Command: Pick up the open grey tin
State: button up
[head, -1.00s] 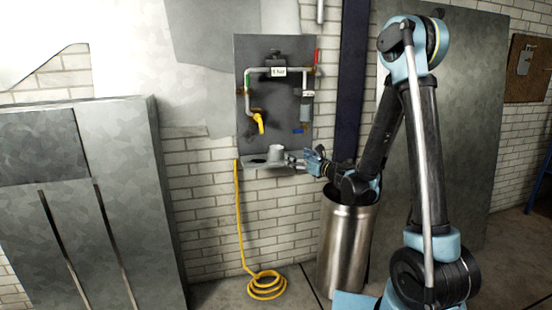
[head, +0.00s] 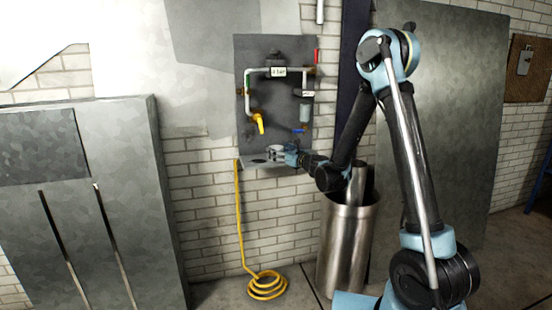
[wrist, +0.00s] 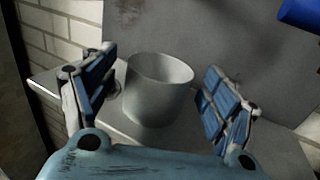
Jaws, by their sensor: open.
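The open grey tin (wrist: 157,92) stands upright on a small grey shelf (wrist: 62,98). In the head view my gripper (head: 282,155) is at the shelf under the wall panel. The tin (head: 275,149) is largely hidden there by my gripper.
A grey panel (head: 262,95) with pipes and a yellow tap (head: 259,122) rises behind the shelf. A blue item (wrist: 300,14) hangs at upper right. A yellow hose (head: 240,220) drops from the shelf's left. A metal bin (head: 346,245) stands below my arm.

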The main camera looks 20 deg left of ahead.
jog(key=shift+x, duration=1.2)
jog(key=c, duration=1.2)
